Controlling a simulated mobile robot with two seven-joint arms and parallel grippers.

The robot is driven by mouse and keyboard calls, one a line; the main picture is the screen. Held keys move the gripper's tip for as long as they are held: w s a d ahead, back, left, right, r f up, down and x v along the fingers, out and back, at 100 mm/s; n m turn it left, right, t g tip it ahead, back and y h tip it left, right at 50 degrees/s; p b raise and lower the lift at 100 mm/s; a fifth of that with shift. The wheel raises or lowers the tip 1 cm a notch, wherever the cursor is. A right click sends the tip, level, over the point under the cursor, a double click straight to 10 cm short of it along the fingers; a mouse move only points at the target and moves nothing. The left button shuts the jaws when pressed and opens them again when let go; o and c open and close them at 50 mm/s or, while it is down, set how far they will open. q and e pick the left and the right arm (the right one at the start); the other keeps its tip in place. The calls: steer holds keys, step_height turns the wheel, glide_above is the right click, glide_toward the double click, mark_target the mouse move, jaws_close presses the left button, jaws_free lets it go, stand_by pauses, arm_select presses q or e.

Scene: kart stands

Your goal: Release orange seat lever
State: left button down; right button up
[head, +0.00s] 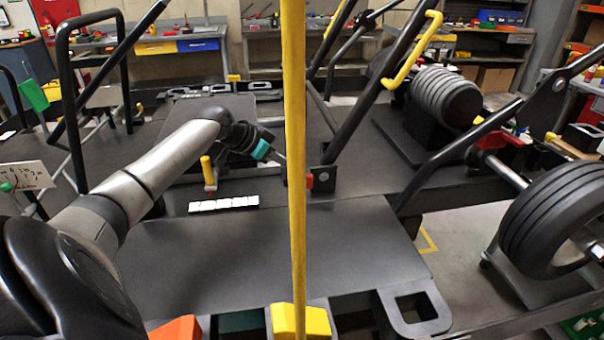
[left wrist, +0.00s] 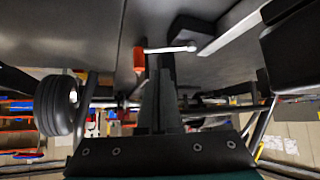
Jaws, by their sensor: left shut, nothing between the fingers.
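The orange lever shows as a small orange-red piece (head: 310,181) at a dark bracket (head: 324,179), just right of a yellow vertical pole that hides part of it. In the left wrist view an orange grip (left wrist: 138,60) sits close beyond the fingers, with a pale metal rod (left wrist: 170,49) running right from it. My left gripper (head: 282,158) reaches in from the left, its tips close to the pole in the picture. Its fingers (left wrist: 160,85) are shut and empty, beside the orange grip; I cannot tell whether they touch. My right gripper is not in view.
The yellow pole (head: 293,120) stands upright across the middle of the head view. A yellow-topped lever (head: 208,172) and a white strip (head: 224,203) are on the dark kart floor. Black frame tubes (head: 380,90) and a wheel (head: 555,220) are to the right.

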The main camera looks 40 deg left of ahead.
mark_target(301, 178)
arm_select(q)
steer(key=b+x, duration=0.1)
steer(key=x, duration=0.4)
steer(key=shift+w+f, duration=0.15)
steer(key=shift+w+d+f, duration=0.15)
steer(key=shift+w+f, duration=0.3)
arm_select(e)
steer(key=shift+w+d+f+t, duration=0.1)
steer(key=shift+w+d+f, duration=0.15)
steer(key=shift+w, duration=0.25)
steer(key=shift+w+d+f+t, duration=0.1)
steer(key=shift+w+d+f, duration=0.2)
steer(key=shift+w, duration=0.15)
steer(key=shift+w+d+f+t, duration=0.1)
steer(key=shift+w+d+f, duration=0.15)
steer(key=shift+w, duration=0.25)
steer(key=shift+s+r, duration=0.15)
arm_select(q)
steer(key=shift+s, duration=0.1)
steer(key=shift+s+p, duration=0.25)
steer(key=shift+p, duration=0.15)
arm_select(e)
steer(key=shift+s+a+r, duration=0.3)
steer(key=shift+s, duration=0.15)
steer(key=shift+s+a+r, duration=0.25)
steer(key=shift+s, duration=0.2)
